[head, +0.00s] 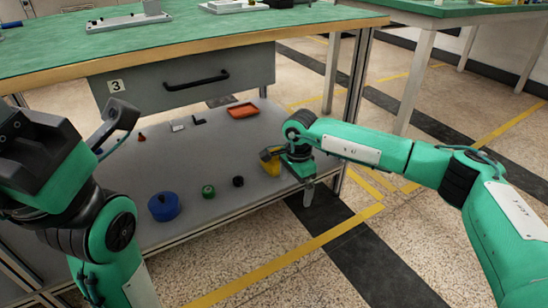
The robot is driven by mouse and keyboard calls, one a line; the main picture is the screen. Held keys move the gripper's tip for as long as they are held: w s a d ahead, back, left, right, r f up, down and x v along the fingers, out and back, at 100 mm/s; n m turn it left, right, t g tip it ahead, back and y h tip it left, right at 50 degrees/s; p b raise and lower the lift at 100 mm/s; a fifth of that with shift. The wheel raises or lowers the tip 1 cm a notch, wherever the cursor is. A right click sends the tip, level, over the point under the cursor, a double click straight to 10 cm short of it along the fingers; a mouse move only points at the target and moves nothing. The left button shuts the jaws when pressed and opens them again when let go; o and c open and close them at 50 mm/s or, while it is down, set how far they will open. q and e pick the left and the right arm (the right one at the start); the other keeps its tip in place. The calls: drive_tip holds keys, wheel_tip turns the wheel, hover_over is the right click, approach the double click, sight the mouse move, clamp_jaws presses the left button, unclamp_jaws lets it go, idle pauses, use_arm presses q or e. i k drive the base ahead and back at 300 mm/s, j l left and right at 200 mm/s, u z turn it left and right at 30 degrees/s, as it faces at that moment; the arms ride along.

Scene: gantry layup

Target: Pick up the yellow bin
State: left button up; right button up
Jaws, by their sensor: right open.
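The yellow bin (268,161) is on the grey lower shelf of the workbench, near its right end. Only a small part shows; my right wrist and gripper cover its right side. My right gripper (307,190) points down just right of the bin, close to it in the picture. It is open, and I see nothing held in it. I cannot tell whether it touches the bin. My left arm (110,222) is folded at the left edge; its jaws do not show clearly.
The lower shelf (230,220) also holds a blue round container (164,206), a green roll (208,191), a black piece (238,181) and an orange tray (243,110). Above hangs a drawer (190,78) under the green benchtop (200,38). A bench leg (357,75) stands behind my right arm.

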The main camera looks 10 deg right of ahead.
sight(277, 161)
drive_tip(key=i, duration=1)
